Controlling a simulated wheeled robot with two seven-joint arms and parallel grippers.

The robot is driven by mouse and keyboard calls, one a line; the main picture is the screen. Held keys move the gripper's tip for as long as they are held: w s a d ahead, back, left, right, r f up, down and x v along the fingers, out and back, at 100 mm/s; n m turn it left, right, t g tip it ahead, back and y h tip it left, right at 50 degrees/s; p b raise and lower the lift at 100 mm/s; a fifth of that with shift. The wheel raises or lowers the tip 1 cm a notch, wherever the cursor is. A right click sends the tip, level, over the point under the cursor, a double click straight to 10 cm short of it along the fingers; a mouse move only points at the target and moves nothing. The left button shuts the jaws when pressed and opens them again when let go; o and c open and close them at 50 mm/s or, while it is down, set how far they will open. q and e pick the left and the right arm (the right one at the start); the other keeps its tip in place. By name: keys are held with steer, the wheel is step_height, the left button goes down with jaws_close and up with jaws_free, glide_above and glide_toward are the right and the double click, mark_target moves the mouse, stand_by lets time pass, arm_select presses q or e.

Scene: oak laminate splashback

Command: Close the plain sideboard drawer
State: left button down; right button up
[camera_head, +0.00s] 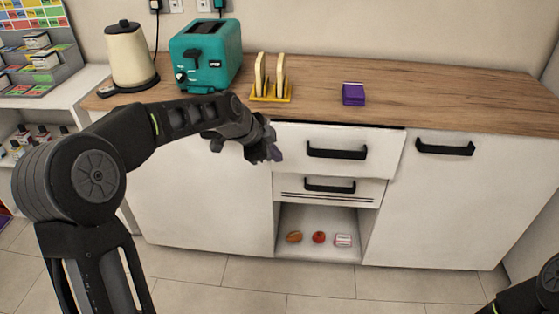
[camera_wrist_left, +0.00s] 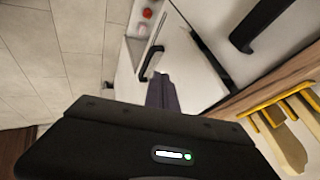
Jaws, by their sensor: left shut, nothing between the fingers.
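The plain white drawer (camera_head: 300,160) is the upper one in the middle of the sideboard, with a black bar handle (camera_head: 337,150). Its front stands out from the cabinet, and a dark gap shows along its top edge. My left gripper (camera_head: 277,154) is shut and empty at the left edge of this drawer front; whether it touches cannot be told. In the left wrist view its fingers (camera_wrist_left: 162,92) are together before white panels, with a large black handle (camera_wrist_left: 260,20) at upper right. My right gripper is out of view.
Below is a drawer with dark lines and a handle (camera_head: 330,187), above an open shelf with small items (camera_head: 319,237). The wooden top holds a kettle (camera_head: 130,55), teal toaster (camera_head: 205,60), toast rack (camera_head: 270,92) and purple box (camera_head: 353,95). The floor in front is clear.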

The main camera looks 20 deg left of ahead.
arm_select(q)
steer(key=v, duration=0.5)
steer(key=shift+s+r, duration=0.1)
steer(key=shift+r, duration=0.05)
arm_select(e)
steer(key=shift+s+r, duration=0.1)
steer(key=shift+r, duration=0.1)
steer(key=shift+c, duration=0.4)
